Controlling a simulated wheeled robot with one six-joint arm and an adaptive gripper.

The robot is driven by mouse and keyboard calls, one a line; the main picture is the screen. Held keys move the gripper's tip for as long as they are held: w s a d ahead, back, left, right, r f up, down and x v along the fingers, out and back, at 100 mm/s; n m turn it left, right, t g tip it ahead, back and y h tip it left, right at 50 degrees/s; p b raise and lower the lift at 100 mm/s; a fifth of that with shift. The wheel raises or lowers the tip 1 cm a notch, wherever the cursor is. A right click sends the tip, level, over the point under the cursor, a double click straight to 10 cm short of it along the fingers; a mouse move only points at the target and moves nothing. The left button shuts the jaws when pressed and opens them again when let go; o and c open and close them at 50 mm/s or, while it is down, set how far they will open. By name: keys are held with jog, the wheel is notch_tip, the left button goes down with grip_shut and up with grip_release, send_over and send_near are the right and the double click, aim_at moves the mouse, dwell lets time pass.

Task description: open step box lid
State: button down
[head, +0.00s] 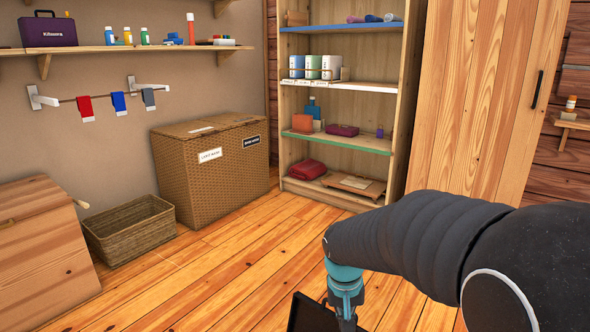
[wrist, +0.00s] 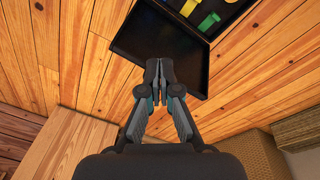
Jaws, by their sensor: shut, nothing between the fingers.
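A light wooden box (head: 40,255) stands on the floor at the left edge of the head view, partly cut off. It looks like the step box. Its top appears shut, and a small pale knob (head: 82,203) sticks out near its upper right edge. My gripper (head: 345,310) is low near the bottom of the head view, well to the right of the wooden box and apart from it. In the wrist view the fingers (wrist: 160,72) are together with nothing between them.
A black tray-like case (wrist: 150,40) with yellow and green items lies beyond the fingertips. A wicker basket (head: 130,230) and a lidded wicker hamper (head: 205,180) stand along the wall. An open shelf unit (head: 340,103) and wooden door (head: 485,100) are behind. Mid-floor is clear.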

jog(key=s+d+r+t+p, duration=0.1)
jog(key=s+r, duration=0.4)
jog(key=s, duration=0.2)
jog(key=s+d+r+n+t+y+p, duration=0.1)
jog(key=s+d+r+p, duration=0.1)
jog(key=s+r, duration=0.3)
jog(key=s, duration=0.3)
jog(key=shift+r, duration=0.4)
jog(key=c, duration=1.7)
grip_release()
jog(key=s+r, duration=0.1)
jog(key=s+d+r+t+p, duration=0.1)
jog(key=r, duration=0.1)
jog(key=s+r+t+p, duration=0.1)
jog(key=s+r, duration=0.1)
jog(key=shift+d+r, duration=0.25)
jog(key=shift+d, duration=0.05)
jog(key=o, duration=0.5)
jog(key=shift+d+r, duration=0.1)
jog(key=shift+r, duration=0.05)
